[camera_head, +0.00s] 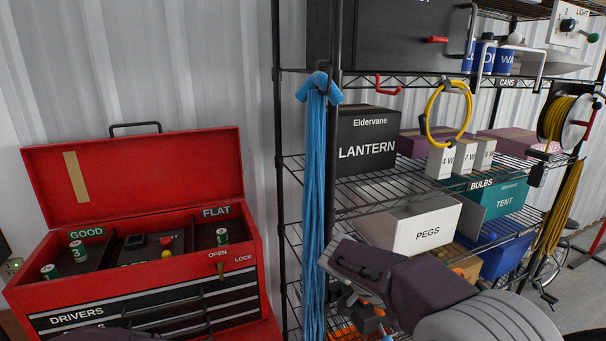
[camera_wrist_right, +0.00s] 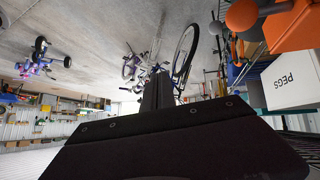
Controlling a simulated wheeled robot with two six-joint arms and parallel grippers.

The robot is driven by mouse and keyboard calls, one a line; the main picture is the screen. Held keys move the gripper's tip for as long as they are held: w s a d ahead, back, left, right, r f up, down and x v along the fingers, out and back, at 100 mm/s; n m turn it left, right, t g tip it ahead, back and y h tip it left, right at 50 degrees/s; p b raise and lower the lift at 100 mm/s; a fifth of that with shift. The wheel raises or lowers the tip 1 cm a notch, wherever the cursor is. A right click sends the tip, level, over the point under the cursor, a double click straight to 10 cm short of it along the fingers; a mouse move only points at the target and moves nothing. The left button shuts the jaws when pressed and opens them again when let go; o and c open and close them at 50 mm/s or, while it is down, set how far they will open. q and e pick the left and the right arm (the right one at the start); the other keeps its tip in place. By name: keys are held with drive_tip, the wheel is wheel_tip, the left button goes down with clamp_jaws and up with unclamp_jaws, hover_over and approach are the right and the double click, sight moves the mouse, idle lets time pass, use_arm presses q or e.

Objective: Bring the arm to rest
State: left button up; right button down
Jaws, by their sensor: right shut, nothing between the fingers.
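My right arm (camera_head: 440,295) comes in from the lower right in the head view and reaches up in front of the wire shelf, with its dark wrist end before the white PEGS box (camera_head: 425,232). My right gripper (camera_wrist_right: 157,92) shows in the wrist view as dark fingers closed together with nothing between them. My left gripper is not in view; only a small dark piece of my own body shows at the bottom left of the head view.
A red toolbox (camera_head: 140,185) stands open at left, with several green-and-white cylinders (camera_head: 78,250) inside. The shelf (camera_head: 360,205) holds a LANTERN box (camera_head: 366,140), a teal TENT box (camera_head: 500,205) and hanging blue rope (camera_head: 315,200). Bicycles (camera_wrist_right: 185,55) stand on the floor beyond.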

drive_tip(key=s+d+f+n+g+y, duration=0.15)
drive_tip(key=s+f+n+y, duration=0.3)
drive_tip(key=s+f, duration=0.55)
drive_tip(key=a+f+n+t+y, duration=0.3)
drive_tip(key=a+f+n+y, duration=0.2)
drive_tip(key=a+f+n, duration=0.3)
drive_tip(key=n, duration=0.3)
drive_tip(key=shift+w+b, duration=0.2)
drive_tip(key=shift+b, duration=0.1)
